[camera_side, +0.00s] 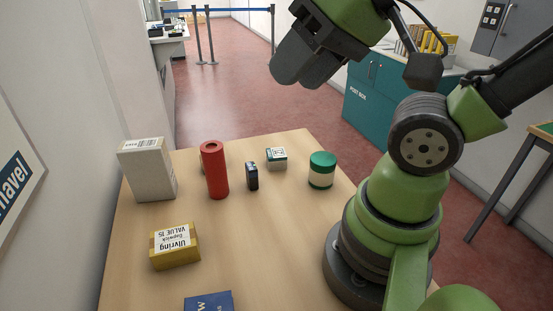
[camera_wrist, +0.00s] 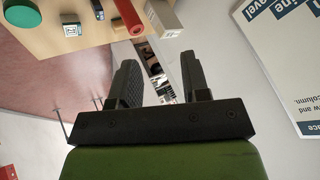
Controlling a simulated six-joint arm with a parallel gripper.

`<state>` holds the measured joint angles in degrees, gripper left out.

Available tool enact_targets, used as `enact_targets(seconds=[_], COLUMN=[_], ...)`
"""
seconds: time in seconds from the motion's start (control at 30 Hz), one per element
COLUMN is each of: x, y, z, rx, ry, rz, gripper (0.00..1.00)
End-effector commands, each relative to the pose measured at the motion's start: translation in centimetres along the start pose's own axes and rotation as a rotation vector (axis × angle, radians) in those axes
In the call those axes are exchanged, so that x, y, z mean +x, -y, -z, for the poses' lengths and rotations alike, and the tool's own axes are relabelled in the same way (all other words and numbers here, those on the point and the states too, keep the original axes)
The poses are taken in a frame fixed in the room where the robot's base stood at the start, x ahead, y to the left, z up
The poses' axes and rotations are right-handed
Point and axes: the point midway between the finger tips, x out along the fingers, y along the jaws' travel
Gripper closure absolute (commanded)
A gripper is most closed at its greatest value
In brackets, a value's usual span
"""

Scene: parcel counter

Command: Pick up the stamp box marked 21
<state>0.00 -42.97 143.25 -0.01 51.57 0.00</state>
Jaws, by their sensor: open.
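No legible 21 shows on any box. A small white and green box (camera_side: 276,159) stands at the far side of the table, between a black item and a green jar; it also shows at the top left of the wrist view (camera_wrist: 72,30). A yellow box (camera_side: 175,246) at the near left has printed words with "VALUE 15". A blue box (camera_side: 208,302) is cut off at the bottom edge. My gripper (camera_side: 302,72) is raised high beyond the table, apart from all these boxes. In the wrist view my gripper (camera_wrist: 158,64) is open, with nothing between its fingers.
A tall white carton (camera_side: 147,170), a red cylinder (camera_side: 215,170), a small black item (camera_side: 252,176) and a green-lidded jar (camera_side: 321,170) stand along the far part of the table (camera_side: 260,240). The table's middle is clear. A teal post box (camera_side: 375,105) stands behind.

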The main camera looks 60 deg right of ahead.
Motion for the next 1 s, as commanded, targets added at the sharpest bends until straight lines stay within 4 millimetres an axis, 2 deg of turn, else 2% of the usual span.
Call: enact_targets(seconds=[0.2,0.37,0.4,0.63,0.77,0.87,1.0], x=[0.0,0.0,0.0,0.0,0.5,1.5,4.2], y=[0.0,0.0,0.0,0.0,-0.2,-0.8,-2.8], z=[0.0,0.0,0.0,0.0,1.1,3.1,6.8], rx=[0.000,0.000,0.000,0.003,0.084,0.251,0.586], ry=[0.000,0.000,0.000,0.000,0.015,0.037,0.059], rz=[0.000,0.000,0.000,-0.001,-0.031,-0.091,-0.211], gripper=[0.57,0.21,0.19,0.19,0.19,0.19,0.19])
